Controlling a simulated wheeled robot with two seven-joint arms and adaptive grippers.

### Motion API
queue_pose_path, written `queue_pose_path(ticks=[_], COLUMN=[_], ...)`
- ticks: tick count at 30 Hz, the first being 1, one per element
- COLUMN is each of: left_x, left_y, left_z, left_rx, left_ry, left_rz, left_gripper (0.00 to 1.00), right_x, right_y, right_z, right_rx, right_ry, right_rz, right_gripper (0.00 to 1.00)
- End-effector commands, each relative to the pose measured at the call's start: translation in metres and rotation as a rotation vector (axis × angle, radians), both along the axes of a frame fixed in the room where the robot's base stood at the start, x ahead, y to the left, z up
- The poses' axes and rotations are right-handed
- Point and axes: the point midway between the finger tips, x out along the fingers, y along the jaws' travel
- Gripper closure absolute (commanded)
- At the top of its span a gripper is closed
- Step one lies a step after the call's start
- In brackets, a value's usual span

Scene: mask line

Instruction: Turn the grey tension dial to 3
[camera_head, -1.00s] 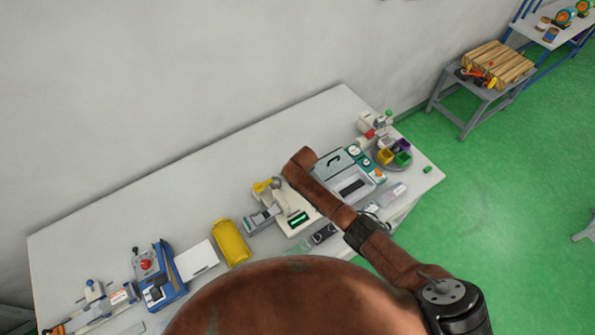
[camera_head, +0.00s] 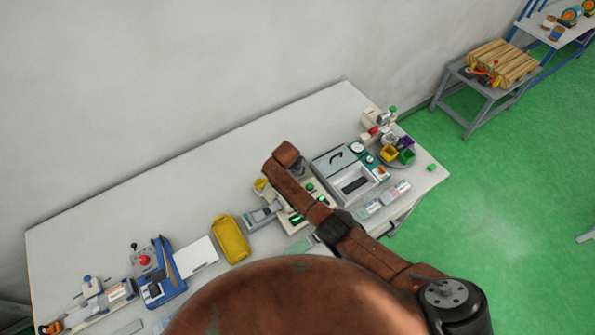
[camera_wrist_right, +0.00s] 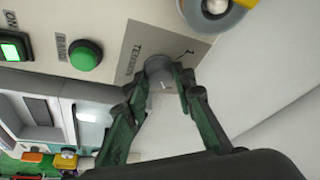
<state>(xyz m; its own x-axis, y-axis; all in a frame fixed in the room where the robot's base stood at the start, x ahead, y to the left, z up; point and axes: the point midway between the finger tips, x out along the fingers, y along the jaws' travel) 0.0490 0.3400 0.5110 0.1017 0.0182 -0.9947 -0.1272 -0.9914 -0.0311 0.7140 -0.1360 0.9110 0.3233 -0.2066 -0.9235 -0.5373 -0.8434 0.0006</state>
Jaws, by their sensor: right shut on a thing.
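The grey tension dial (camera_wrist_right: 160,71) sits on a cream panel (camera_wrist_right: 115,30) in the right wrist view, beside printed lettering that reads in part as TENSION. My right gripper (camera_wrist_right: 164,80) is shut on the dial, with a finger on either side of it. The small scale marks beside the dial are too unclear to read, so its setting cannot be told. In the head view my right arm (camera_head: 300,190) reaches over the cream machine (camera_head: 286,211) and hides the dial and the right gripper. My left gripper is not in view.
On the panel are a green button (camera_wrist_right: 86,54) and a lit green ON switch (camera_wrist_right: 14,46). A grey-and-teal machine (camera_head: 347,178) stands right of the cream one, and a yellow tray (camera_head: 230,240) lies left. The table's back left is clear.

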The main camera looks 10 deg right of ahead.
Motion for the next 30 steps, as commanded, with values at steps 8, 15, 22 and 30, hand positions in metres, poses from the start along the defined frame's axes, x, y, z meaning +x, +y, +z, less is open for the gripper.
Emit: queue_pose_path(ticks=[8, 15, 22, 30], left_x=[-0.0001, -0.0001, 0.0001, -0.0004], left_y=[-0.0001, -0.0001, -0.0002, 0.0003], left_z=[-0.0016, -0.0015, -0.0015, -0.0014], left_rx=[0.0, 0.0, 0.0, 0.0], left_ry=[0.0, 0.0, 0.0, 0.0], left_rz=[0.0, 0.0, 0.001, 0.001], left_gripper=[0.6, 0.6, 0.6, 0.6], right_x=[-0.0015, -0.0014, -0.0007, -0.0001], right_y=[0.001, 0.001, 0.0006, 0.0002], right_z=[-0.0019, -0.0018, -0.001, -0.0002], right_rx=[0.004, 0.003, 0.002, 0.001], right_ry=[0.004, 0.004, 0.002, 0.001], right_rz=[-0.021, -0.02, -0.019, -0.019], right_gripper=[1.0, 1.0, 0.61, 0.59])
